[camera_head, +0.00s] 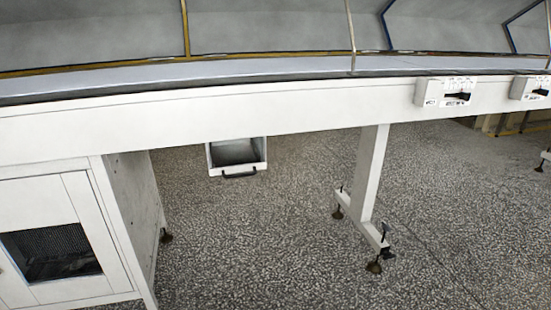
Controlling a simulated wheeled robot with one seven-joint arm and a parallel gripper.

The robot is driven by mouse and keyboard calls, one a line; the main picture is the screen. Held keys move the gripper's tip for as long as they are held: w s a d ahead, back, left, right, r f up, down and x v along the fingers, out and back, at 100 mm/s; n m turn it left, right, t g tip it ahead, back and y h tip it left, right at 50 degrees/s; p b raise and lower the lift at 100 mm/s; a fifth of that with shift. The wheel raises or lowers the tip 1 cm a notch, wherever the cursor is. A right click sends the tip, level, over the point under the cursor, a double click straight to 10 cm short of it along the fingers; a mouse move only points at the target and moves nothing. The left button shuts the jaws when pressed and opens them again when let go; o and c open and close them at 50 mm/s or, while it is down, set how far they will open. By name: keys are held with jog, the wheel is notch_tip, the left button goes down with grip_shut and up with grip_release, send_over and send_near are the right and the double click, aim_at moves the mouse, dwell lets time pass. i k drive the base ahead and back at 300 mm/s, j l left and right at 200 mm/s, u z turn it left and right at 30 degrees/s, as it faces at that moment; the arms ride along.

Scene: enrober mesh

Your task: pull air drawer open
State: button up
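A white open-topped drawer (237,157) with a dark handle (239,174) on its lower front edge shows below the long white rail, left of the middle of the head view. I take it for the air drawer, though no label on it is readable. It appears to stick out under the machine, with its grey inside visible. Its upper back part is hidden behind the rail. I cannot tell how far it is pulled out. My gripper is not in view.
The long white rail (280,118) crosses the view. A white cabinet with a mesh window (52,250) stands at left. A white leg (372,175) with several dark feet stands right of the drawer. Control boxes (445,92) sit on the rail. The speckled floor (255,240) is clear.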

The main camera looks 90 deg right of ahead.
aim_at(239, 156)
jog(key=z, duration=2.4)
jog(key=l+z, duration=0.1)
jog(key=z, duration=0.3)
jog(key=k+l+z, duration=0.1)
jog(key=l, duration=0.15)
jog(key=k+l, duration=0.1)
jog(key=l, duration=0.2)
jog(key=z, duration=0.05)
